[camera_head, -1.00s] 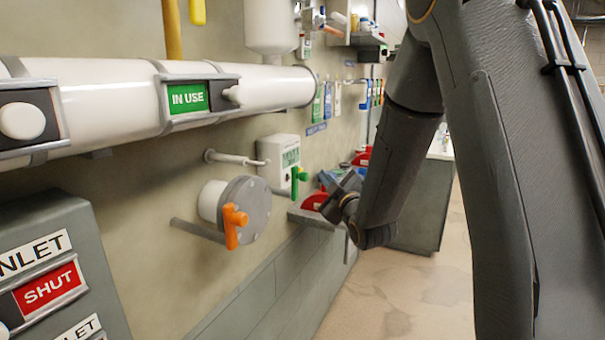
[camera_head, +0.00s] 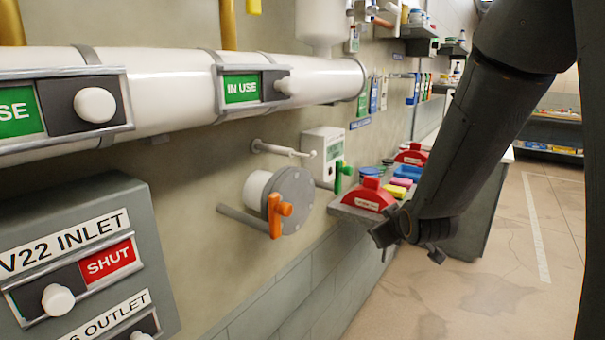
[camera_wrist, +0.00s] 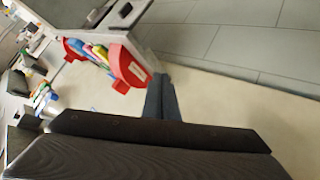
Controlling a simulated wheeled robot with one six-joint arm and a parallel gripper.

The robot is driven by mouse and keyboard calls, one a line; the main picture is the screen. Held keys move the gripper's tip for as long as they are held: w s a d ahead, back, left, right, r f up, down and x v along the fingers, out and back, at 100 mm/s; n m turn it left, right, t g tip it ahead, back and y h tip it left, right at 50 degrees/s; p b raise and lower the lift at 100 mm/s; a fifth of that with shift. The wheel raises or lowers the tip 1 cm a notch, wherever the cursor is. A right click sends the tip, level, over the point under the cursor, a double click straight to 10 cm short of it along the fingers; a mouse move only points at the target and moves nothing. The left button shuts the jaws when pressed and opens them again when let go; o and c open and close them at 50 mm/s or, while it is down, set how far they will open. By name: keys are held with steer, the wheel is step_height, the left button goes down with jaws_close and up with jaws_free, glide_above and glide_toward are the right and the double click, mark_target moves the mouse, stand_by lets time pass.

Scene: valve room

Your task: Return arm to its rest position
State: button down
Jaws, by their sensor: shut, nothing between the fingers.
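My arm hangs down on the right of the head view. Its gripper (camera_head: 408,243) is low, in front of the small wall shelf and apart from the wall fittings. The fingertips are hard to make out in the head view.
A wall shelf (camera_head: 352,211) holds a red holder (camera_head: 370,196) and coloured items. Left of it are an orange-handled valve (camera_head: 276,214), a green handle (camera_head: 343,176) and a V22 INLET box (camera_head: 70,190). A white pipe (camera_head: 170,75) crosses above. The floor (camera_head: 480,285) is clear.

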steer(key=s+f+m+g, duration=0.2)
steer(key=s+g, duration=0.1)
steer(key=s, duration=0.5)
steer(key=s+a+f+m+g, duration=0.1)
steer(key=s+f+m+g, duration=0.1)
steer(key=s, duration=0.6)
steer(key=s+f+m+g, duration=0.2)
steer(key=s+g, duration=0.3)
steer(key=s, duration=0.4)
steer(key=shift+a+f, duration=0.3)
